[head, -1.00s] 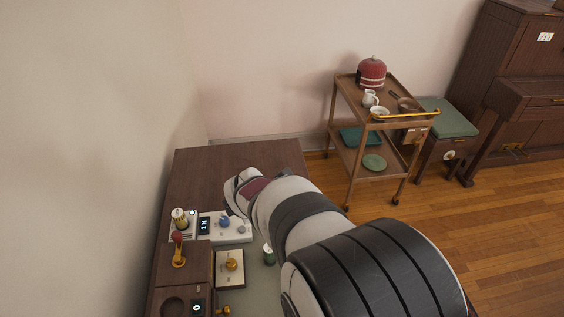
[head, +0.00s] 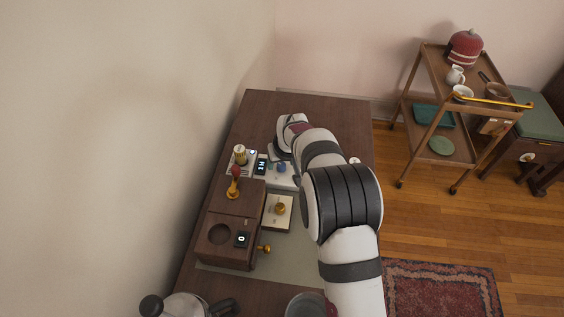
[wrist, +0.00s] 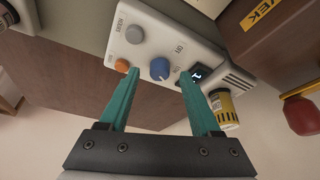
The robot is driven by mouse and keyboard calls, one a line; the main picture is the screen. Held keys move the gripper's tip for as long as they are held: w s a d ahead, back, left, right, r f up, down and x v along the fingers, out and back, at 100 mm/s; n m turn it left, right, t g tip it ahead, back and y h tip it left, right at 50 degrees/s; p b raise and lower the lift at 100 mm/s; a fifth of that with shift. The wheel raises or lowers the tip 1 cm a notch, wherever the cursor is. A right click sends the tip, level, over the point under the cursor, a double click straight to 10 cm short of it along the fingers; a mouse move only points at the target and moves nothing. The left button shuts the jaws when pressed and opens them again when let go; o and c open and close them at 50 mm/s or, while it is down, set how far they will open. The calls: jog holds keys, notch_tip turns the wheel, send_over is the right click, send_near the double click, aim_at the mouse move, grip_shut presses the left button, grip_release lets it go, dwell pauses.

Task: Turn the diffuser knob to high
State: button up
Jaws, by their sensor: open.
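A white diffuser panel (wrist: 150,25) fills the upper middle of the wrist view. It carries a round blue knob (wrist: 159,68), with small printed labels beside it that are too small to read surely. A grey knob (wrist: 135,34) and an orange button (wrist: 122,65) sit to its left. A small lit display (wrist: 196,73) is to its right. My gripper (wrist: 159,76) is open, its two teal fingers pointing toward the panel, with the blue knob showing between the tips. I cannot tell whether they touch it. In the head view my arm hides the gripper; the panel (head: 283,184) shows partly.
A bottle with a yellow label (wrist: 222,105) stands close by the right finger. In the head view a red-knobbed brass lever (head: 234,183), a wooden box (head: 226,250) and a cream plate with a brass knob (head: 279,208) stand nearby. The tabletop's far end is clear.

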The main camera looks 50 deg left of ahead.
jog(key=shift+a+f, duration=0.2)
jog(key=shift+f, duration=0.3)
grip_shut()
jog(key=shift+m, duration=0.3)
jog(key=m+t, duration=0.1)
jog(key=m, duration=0.2)
jog(key=shift+h, duration=0.3)
jog(key=shift+s+a+m+t+h, duration=0.1)
jog(key=shift+m+t+h, duration=0.25)
jog(key=shift+m, duration=0.65)
jog(key=shift+m+t+h, duration=0.25)
jog(key=shift+m+t, duration=0.1)
jog(key=shift+m, duration=0.65)
